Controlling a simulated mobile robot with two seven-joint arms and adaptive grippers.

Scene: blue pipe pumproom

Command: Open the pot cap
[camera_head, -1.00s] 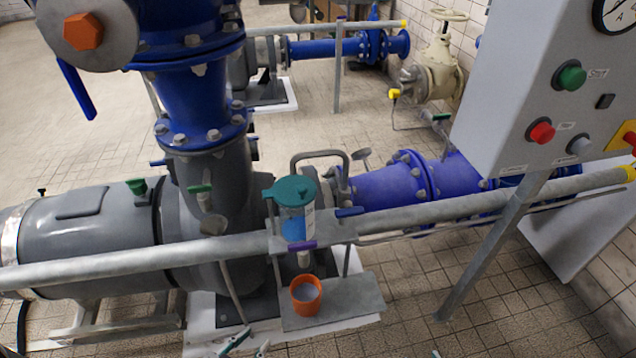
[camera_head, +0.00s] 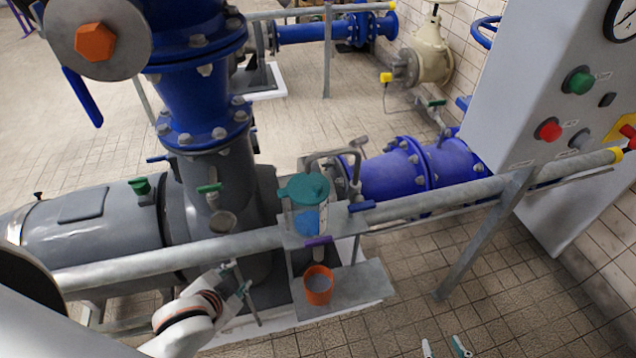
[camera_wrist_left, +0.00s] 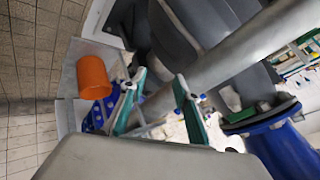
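The pot (camera_head: 309,218) is a clear container with blue inside, standing on a bracket at the grey rail in the head view. Its teal cap (camera_head: 303,188) sits on top, closed. My left gripper (camera_head: 245,288) is left of the pot and lower, near the rail. Its teal fingers stand apart and empty in the left wrist view (camera_wrist_left: 158,95). The pot cap cannot be made out in the wrist view. My right gripper (camera_head: 445,347) shows only its fingertips at the bottom edge, apart and empty, right of and well below the pot in the picture.
An orange cup (camera_head: 318,285) stands on a metal shelf below the pot's purple handle (camera_head: 318,241). The grey rail (camera_head: 430,195) crosses in front of the pump. Blue pipes (camera_head: 390,173) lie behind it. A control cabinet (camera_head: 535,110) stands at right. The tiled floor between is clear.

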